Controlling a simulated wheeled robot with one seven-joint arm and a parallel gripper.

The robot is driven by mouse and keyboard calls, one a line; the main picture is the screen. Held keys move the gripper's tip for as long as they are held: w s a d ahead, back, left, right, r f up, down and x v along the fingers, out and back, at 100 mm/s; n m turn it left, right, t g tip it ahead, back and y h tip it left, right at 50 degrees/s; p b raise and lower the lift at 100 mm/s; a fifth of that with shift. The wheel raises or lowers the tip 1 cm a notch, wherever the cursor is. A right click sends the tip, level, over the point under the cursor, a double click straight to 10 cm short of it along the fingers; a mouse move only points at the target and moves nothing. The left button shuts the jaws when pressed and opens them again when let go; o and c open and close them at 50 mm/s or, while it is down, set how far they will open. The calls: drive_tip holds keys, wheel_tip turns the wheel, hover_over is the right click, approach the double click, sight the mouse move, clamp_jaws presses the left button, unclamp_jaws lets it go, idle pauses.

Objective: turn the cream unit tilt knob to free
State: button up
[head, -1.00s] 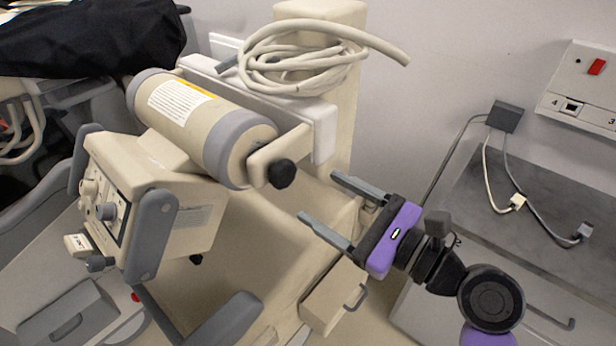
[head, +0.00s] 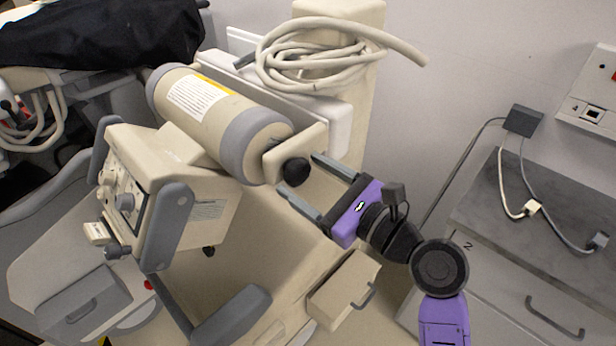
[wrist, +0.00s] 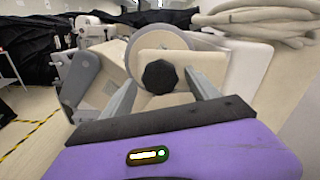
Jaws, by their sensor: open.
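The cream unit (head: 175,195) carries a cream cylinder (head: 215,115) with grey bands, held by a bracket. The black lobed tilt knob (head: 295,172) sits on the bracket's end face. In the wrist view the knob (wrist: 160,77) is centred ahead, between my two fingers. My gripper (head: 298,175) is open, with its grey fingertips close to the knob, one on its upper right and one below it. I cannot tell whether either finger touches the knob. No marking of the knob's setting is legible.
A coiled cream cable (head: 320,55) hangs above the bracket. A grey-topped cabinet (head: 530,225) with loose cables stands at right. A cream drawer box (head: 343,288) is below my gripper. A black cover (head: 100,35) lies at the upper left.

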drive_tip(key=c, duration=1.4)
drive_tip(key=shift+o, duration=0.2)
drive_tip(key=n, duration=0.4)
drive_tip(key=shift+d, duration=0.1)
drive_tip(key=n+b, duration=0.1)
drive_tip(key=n, duration=0.3)
drive_tip(key=shift+f+n, duration=0.15)
drive_tip(key=shift+n, duration=0.15)
drive_tip(key=n+b, duration=0.2)
drive_tip(key=n, duration=0.3)
drive_tip(key=shift+n+b, duration=1.35)
drive_tip(key=shift+n, duration=0.85)
